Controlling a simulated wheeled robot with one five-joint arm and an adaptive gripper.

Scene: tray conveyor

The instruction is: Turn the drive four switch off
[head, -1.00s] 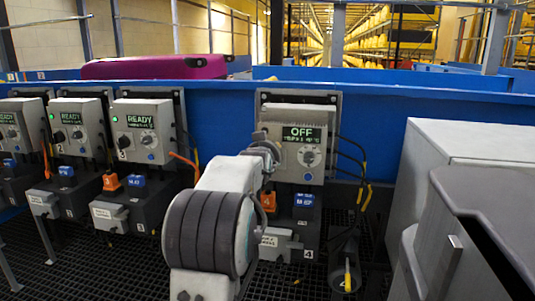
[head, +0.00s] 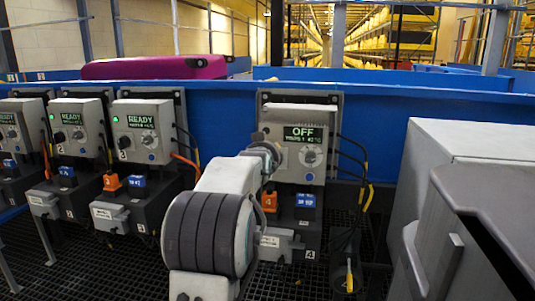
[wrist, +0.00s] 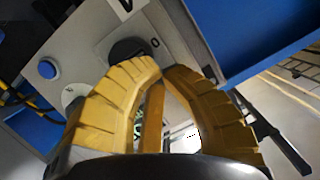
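The drive four control box (head: 290,143) stands on the blue wall, with a "4" on the unit below it. Its green display (head: 305,133) reads OFF. A round dial (head: 310,157) sits under the display. In the wrist view a black rotary switch (wrist: 128,48) is on the grey box face, with a "0" beside it. My gripper (wrist: 160,70) has yellow ribbed fingers with their tips together, close to the switch's edge. I see nothing held between them. Whether the tips touch the switch is unclear. In the head view my arm hides the gripper and the box's left side.
Similar boxes to the left, such as the drive three box (head: 145,132), show READY. Cables (head: 362,170) hang right of drive four. A grey cabinet (head: 465,150) stands at the right. A blue button (wrist: 47,68) is near the switch in the wrist view.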

